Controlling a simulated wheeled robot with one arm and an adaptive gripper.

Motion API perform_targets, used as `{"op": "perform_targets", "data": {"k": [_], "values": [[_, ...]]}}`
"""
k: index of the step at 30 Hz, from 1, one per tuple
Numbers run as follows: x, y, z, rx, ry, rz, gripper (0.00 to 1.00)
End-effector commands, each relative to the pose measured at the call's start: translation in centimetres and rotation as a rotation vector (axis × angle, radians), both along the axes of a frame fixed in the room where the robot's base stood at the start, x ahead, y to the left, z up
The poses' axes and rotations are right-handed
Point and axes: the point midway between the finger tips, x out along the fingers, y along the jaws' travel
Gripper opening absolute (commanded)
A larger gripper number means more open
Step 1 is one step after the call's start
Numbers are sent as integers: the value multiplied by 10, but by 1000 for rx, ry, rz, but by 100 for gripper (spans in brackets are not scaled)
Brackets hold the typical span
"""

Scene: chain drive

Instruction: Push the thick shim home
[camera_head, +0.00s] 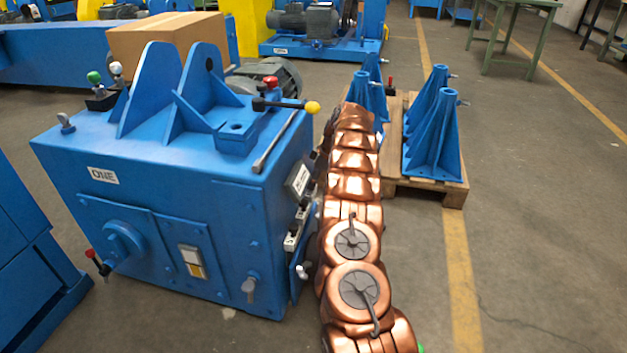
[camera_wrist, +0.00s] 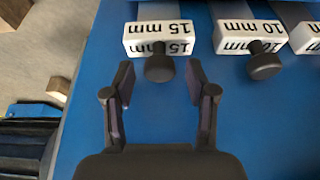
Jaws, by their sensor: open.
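The thick shim, a white block (camera_wrist: 145,38) marked 15 mm with a dark round knob (camera_wrist: 159,69), lies at the top of the wrist view on a blue surface (camera_wrist: 160,115). Its label appears upside down. My gripper (camera_wrist: 160,66) is open, with one finger on either side of the knob and a visible gap to each. How deep the shim sits cannot be told. In the head view my gripper is hidden, and the small white pieces on the blue machine's (camera_head: 150,215) right side are too small to tell apart.
A white shim (camera_wrist: 232,42) marked 10 mm, with its own knob, lies just right of the thick shim, and another white block (camera_wrist: 308,38) is cut off beyond it. In the head view, blue stands (camera_head: 435,130) on a pallet (camera_head: 455,192) are behind right.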

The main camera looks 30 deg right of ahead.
Motion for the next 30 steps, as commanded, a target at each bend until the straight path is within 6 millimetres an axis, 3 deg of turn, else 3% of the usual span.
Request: {"op": "perform_targets", "data": {"k": [2, 18, 30], "values": [[0, 0, 0, 0, 0, 0, 56], [0, 0, 0, 0, 0, 0, 0], [0, 0, -2, 1, 1, -1, 0]]}}
